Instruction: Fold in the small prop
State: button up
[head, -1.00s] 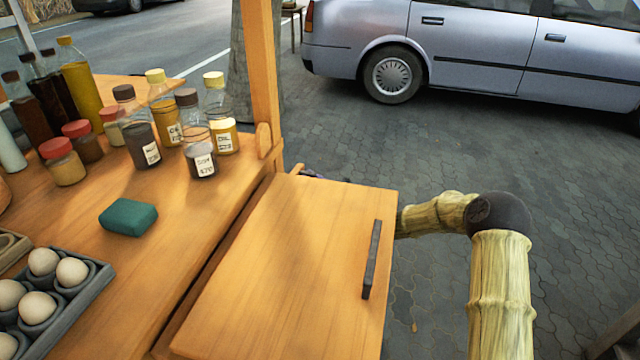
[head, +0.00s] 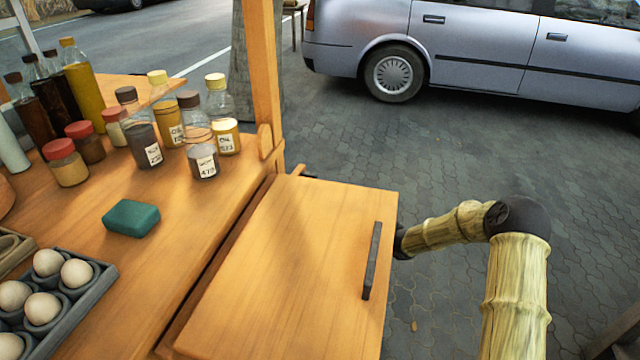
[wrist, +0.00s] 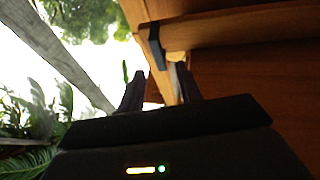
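The wooden flap (head: 290,265) lies level beside the counter, with a dark bar handle (head: 372,260) on it. My bamboo-like arm reaches behind the flap's right edge, so the head view hides my gripper. In the wrist view my gripper (wrist: 158,88) has its two dark fingers spread apart, pointing up toward the wooden underside. A dark bracket (wrist: 157,46) and a small pale wooden piece (wrist: 177,57) show just beyond the fingertips. The pale piece may be the small prop; I cannot tell for sure. I see nothing clearly held between the fingers.
The counter (head: 175,225) holds several bottles and jars, a green block (head: 131,218) and a grey egg tray (head: 92,292). A wooden post (head: 264,80) rises at the flap's far corner. Open paving (head: 440,160) lies to the right, with a parked car (head: 480,50) behind.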

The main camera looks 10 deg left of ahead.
jog(key=p+v, duration=0.1)
jog(key=v, duration=1)
jog(key=shift+s+f, duration=0.1)
